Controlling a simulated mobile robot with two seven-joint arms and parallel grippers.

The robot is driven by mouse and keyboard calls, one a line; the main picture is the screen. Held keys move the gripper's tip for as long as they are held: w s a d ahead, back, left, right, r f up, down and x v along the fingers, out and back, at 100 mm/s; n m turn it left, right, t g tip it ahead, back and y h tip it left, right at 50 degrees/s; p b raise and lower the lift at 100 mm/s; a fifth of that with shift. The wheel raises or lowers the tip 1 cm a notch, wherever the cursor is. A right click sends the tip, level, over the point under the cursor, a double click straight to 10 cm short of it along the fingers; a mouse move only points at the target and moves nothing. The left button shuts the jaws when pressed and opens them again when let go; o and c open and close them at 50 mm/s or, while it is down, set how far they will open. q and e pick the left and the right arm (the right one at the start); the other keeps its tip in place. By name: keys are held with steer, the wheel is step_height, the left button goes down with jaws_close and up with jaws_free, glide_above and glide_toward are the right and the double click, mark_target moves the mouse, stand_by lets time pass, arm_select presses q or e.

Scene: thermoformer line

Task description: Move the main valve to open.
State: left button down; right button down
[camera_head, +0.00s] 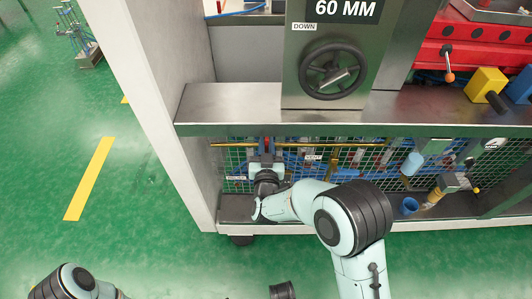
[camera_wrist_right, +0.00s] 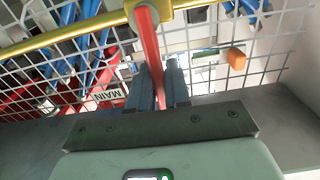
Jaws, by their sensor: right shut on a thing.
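The main valve has a red lever (camera_wrist_right: 150,52) on a yellow pipe (camera_wrist_right: 75,36). In the right wrist view the lever runs from the pipe fitting down between my fingers, roughly crosswise to the pipe. A label reading MAIN (camera_wrist_right: 107,97) hangs beside it. My right gripper (camera_wrist_right: 158,88) is shut on the lever. In the head view my right gripper (camera_head: 266,160) is under the machine shelf, at the wire mesh, with a bit of the red lever (camera_head: 267,143) above it.
The steel shelf (camera_head: 235,103) overhangs the mesh (camera_head: 340,160). A white post (camera_head: 130,75) stands left of the arm. A black handwheel (camera_head: 333,70) is above. A blue cup (camera_head: 409,205) stands on the lower ledge at right.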

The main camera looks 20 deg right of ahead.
steer(key=m+b, duration=0.1)
steer(key=d+m, duration=0.1)
steer(key=m+b, duration=0.1)
steer(key=shift+s+d+f+b, duration=0.25)
steer(key=shift+d+b, duration=0.05)
steer(key=shift+b, duration=0.05)
steer(key=m, duration=0.1)
steer(key=d+m, duration=0.1)
steer(key=m, duration=0.1)
steer(key=shift+s+d+f+m, duration=0.25)
steer(key=shift+f+m, duration=0.15)
steer(key=m, duration=0.1)
steer(key=d+f+m, duration=0.1)
steer(key=m, duration=0.1)
steer(key=shift+s+d+f+m, duration=0.1)
steer(key=shift+s+f+m, duration=0.1)
steer(key=shift+m, duration=0.1)
